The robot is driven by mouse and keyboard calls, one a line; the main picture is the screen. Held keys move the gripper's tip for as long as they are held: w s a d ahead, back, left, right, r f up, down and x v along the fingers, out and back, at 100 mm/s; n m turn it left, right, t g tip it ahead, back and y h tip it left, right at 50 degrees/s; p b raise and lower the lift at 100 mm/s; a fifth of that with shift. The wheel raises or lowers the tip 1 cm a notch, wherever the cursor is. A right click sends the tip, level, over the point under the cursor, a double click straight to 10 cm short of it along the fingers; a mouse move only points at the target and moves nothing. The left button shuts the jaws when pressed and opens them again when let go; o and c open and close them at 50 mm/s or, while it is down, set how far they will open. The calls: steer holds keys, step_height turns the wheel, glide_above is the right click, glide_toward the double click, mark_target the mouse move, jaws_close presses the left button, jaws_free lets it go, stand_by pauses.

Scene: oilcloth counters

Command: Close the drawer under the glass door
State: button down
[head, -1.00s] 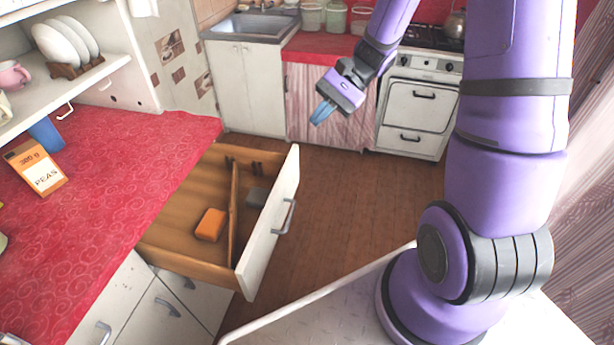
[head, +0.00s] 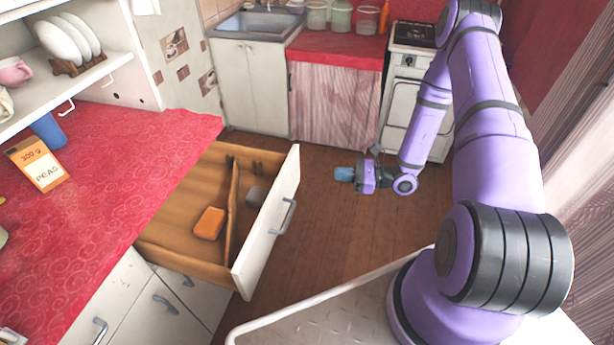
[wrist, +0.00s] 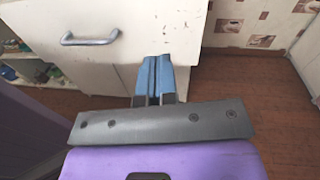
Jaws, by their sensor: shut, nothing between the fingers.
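The open drawer (head: 285,205) sticks out from under the red counter on the left, its white front facing right with a grey handle (head: 284,217). Inside, a wooden divider separates an orange block (head: 209,223) from a grey one (head: 256,195). My gripper (head: 344,174) is shut and empty, to the right of the drawer front with a gap of floor between in the head view. In the wrist view, the blue fingertips (wrist: 153,70) overlap the right part of the white front, right of the handle (wrist: 90,38); contact cannot be told. I cannot make out a glass door.
The red counter (head: 110,190) bears a peas box (head: 38,164) and a blue cup (head: 47,131). A sink cabinet (head: 252,85) and a stove (head: 405,105) stand at the back. Brown floor (head: 330,235) is clear between drawer and arm.

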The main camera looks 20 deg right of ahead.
mark_target(295, 175)
step_height(295, 175, down, 4)
steer(key=d+f+m+t+h, duration=0.1)
steer(key=m+t, duration=0.1)
steer(key=m, duration=0.1)
steer(key=x, duration=1.3)
steer(key=shift+s+a+r, duration=0.1)
steer(key=shift+a+r, duration=0.1)
steer(key=shift+a, duration=0.1)
steer(key=x, duration=2.8)
steer(key=shift+w+f, duration=0.15)
steer(key=shift+w, duration=0.25)
steer(key=shift+w+a, duration=0.15)
steer(key=shift+a, duration=0.05)
steer(key=shift+r, duration=0.25)
